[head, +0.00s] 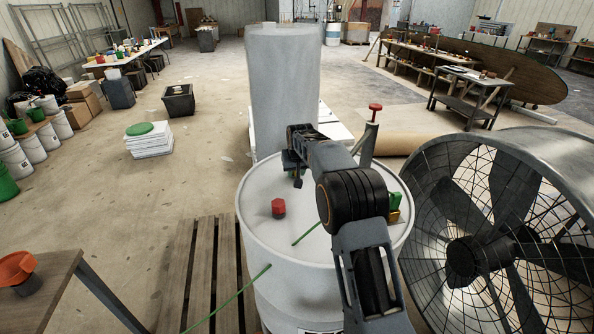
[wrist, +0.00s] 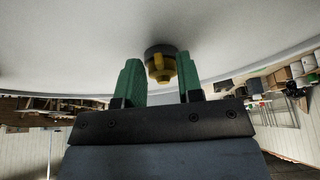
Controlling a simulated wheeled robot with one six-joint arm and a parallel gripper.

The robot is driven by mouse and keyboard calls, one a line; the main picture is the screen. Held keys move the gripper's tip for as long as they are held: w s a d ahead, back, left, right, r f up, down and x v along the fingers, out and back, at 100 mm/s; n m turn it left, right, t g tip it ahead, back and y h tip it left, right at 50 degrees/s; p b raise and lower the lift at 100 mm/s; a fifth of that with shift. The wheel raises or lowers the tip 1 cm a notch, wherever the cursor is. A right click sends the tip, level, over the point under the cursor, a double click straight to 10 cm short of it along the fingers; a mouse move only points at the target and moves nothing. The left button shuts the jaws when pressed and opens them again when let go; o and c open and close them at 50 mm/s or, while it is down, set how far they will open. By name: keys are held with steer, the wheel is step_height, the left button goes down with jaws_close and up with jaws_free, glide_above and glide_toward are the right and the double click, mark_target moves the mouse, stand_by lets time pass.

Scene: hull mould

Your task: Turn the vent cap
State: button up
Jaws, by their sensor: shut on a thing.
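A yellow winged cap (wrist: 160,66) on a dark round collar sits on the pale drum top (wrist: 70,40) in the wrist view. My gripper (wrist: 160,80) has its two green fingers on either side of the cap, shut on it. In the head view the white drum (head: 255,235) stands in the middle. The yellow cap (head: 394,216) shows at the right side of its top, beside the green of my gripper (head: 395,201). My arm hides part of the drum top there.
A red cap (head: 278,208) sits on the drum top's left part. A thin green rod or line (head: 235,292) shows at front left. A big caged fan (head: 490,240) stands close on the right. A grey cylinder (head: 283,90) stands behind.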

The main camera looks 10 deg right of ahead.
steer(key=shift+r, duration=0.1)
stand_by(0.3)
steer(key=o, duration=0.9)
steer(key=b+v, duration=0.1)
steer(key=v, duration=1.2)
steer(key=shift+s+r+b, duration=0.2)
steer(key=shift+r+b, duration=0.1)
steer(key=s+f+g, duration=0.1)
steer(key=s+f, duration=0.4)
steer(key=f, duration=0.1)
steer(key=shift+t, duration=0.4)
steer(key=shift+s+d+f, duration=0.1)
steer(key=shift+s+f, duration=0.45)
steer(key=shift+s, duration=4.2)
steer(key=shift+s+f, duration=0.55)
steer(key=shift+s, duration=4.2)
steer(key=shift+s+d+f, duration=0.1)
steer(key=shift+s+f, duration=0.45)
steer(key=shift+s, duration=4.2)
